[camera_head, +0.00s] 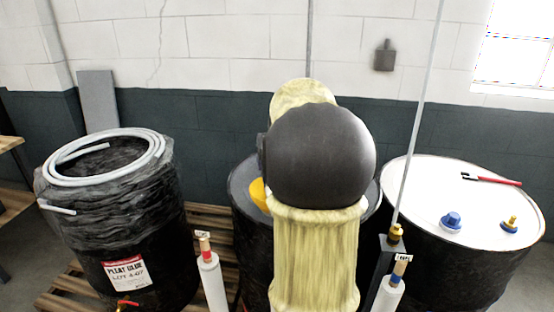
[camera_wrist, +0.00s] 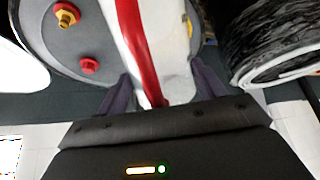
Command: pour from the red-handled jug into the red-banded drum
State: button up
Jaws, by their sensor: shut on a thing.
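In the wrist view, the white jug (camera_wrist: 172,77) with its red handle (camera_wrist: 133,45) is between the fingers of my gripper (camera_wrist: 160,90), which is shut on the handle. The jug is over or beside a grey drum top (camera_wrist: 60,48) bearing a brass bung and a red cap. In the head view, my arm hides the gripper and jug and covers much of the middle drum (camera_head: 240,178). A yellow piece (camera_head: 260,195) shows on that drum. I see no clear red band on any drum, and cannot tell whether liquid is flowing.
A plastic-wrapped drum (camera_head: 75,230) with a hose coil (camera_head: 150,165) stands left on a pallet. A white-topped drum (camera_head: 415,185) with a blue cap and red-handled tool stands right. Two white cylinders (camera_head: 212,285) (camera_head: 386,298) stand in front. A thin rod (camera_head: 420,110) rises near the right drum.

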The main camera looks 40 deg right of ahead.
jog(key=shift+w+d+f+g+y+p, duration=0.2)
jog(key=shift+w+f+g+y+p, duration=0.35)
jog(key=shift+p, duration=1.6)
jog(key=shift+w+d+f+g+y+p, duration=0.2)
jog(key=shift+f+g+p, duration=0.55)
jog(key=shift+p, duration=1.35)
dwell(2.5)
jog(key=shift+w+d+g+p, duration=0.1)
jog(key=shift+w+g+p, duration=0.15)
jog(key=shift+p, duration=0.6)
dwell(0.4)
